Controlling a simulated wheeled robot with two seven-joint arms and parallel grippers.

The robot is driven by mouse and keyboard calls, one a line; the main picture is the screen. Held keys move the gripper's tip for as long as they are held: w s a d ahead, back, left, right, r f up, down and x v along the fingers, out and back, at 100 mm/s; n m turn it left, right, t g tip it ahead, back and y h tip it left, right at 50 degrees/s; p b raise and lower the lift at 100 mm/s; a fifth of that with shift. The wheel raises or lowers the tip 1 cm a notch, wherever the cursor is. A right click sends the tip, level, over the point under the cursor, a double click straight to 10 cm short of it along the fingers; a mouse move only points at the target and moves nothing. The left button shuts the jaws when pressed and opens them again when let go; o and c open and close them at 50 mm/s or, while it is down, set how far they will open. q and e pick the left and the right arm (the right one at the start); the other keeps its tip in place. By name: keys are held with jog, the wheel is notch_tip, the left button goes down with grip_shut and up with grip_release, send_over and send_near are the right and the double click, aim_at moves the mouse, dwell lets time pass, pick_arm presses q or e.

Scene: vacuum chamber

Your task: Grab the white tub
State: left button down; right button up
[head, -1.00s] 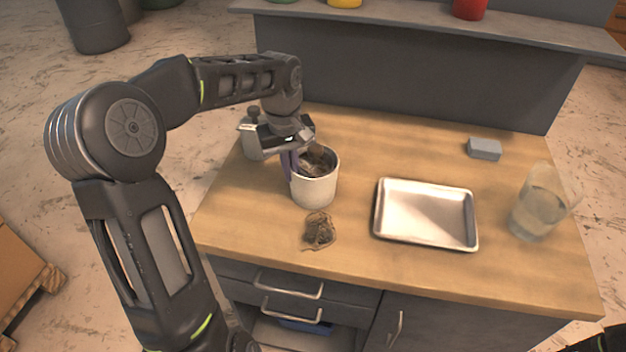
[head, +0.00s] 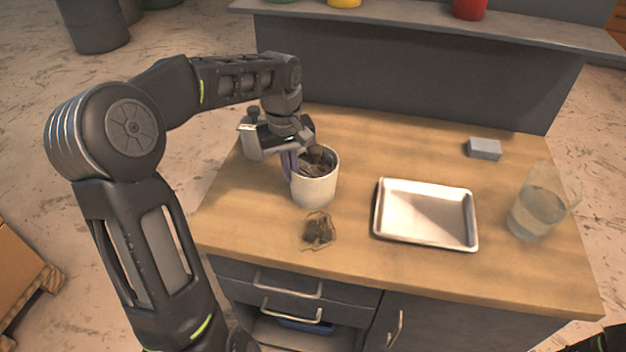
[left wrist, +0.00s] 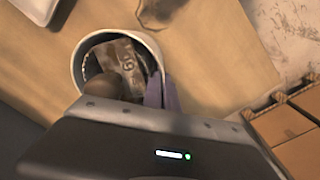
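The white tub (head: 314,190) stands upright on the wooden worktop. It holds dark matter and a brown packet (left wrist: 122,62), seen best in the left wrist view. My left gripper (head: 291,162) is at the tub's left rim in the head view. Its purple fingers (left wrist: 162,92) sit close together at the rim in the left wrist view, apparently one on each side of the wall, and look shut on it. The gripper body hides part of the tub's near side there. My right gripper does not show clearly.
A dark crumpled tea-bag-like item (head: 319,231) lies just in front of the tub. A metal tray (head: 425,213) lies to the right, with a clear beaker (head: 538,208) beyond it. A grey block (head: 484,149) lies at the back right. A pale container (head: 250,137) stands behind my left gripper.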

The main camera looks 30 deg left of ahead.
pick_arm(q)
jog(key=shift+s+f, duration=0.15)
jog(key=shift+f, duration=0.1)
dwell(0.5)
jog(key=shift+r, duration=0.5)
jog(key=r, duration=0.9)
jog(key=shift+w+r, duration=0.2)
